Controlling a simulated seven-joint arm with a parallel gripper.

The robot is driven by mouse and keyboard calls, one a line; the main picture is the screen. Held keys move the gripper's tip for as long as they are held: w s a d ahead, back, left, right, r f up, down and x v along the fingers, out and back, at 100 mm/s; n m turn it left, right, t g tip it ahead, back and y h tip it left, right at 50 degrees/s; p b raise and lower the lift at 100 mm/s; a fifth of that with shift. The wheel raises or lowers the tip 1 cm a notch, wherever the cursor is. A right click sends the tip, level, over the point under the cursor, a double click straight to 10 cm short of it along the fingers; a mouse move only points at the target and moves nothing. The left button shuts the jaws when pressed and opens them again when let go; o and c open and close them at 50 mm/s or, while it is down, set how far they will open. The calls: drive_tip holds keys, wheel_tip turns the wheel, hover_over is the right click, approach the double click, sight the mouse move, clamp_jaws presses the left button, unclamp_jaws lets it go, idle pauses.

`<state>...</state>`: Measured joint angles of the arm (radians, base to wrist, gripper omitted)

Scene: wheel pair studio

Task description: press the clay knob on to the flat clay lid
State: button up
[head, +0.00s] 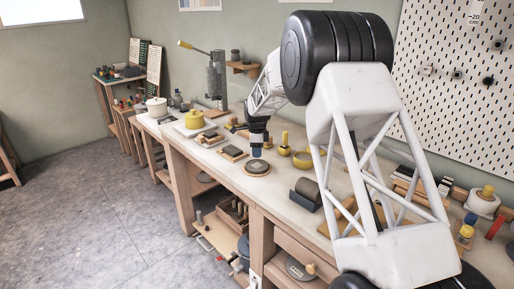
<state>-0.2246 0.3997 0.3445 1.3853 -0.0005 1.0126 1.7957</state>
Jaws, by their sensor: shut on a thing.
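My gripper (256,153) points down over the workbench, at the lower end of my arm. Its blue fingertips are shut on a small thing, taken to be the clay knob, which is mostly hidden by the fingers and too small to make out. Just below and in front is a round, flat, brown-grey disc, the clay lid (257,167), lying on a wider pale round base near the bench's front edge. The fingertips appear close above the lid's back part. I cannot tell whether the held thing touches the lid.
Flat dark blocks on boards (232,153) lie left of the lid. A yellow bottle (284,144) and a yellow ring-shaped dish (302,160) stand to its right. A dark block-like roll (307,192) lies nearer the front right. A yellow pot (195,119) stands farther left.

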sight(257, 165)
drive_tip(key=shift+f, duration=1.75)
drive_tip(key=shift+f, duration=0.75)
idle(1.1)
drive_tip(key=shift+r, duration=0.1)
idle(0.4)
drive_tip(key=o, duration=1)
drive_tip(key=shift+r, duration=0.1)
drive_tip(key=shift+r, duration=3.85)
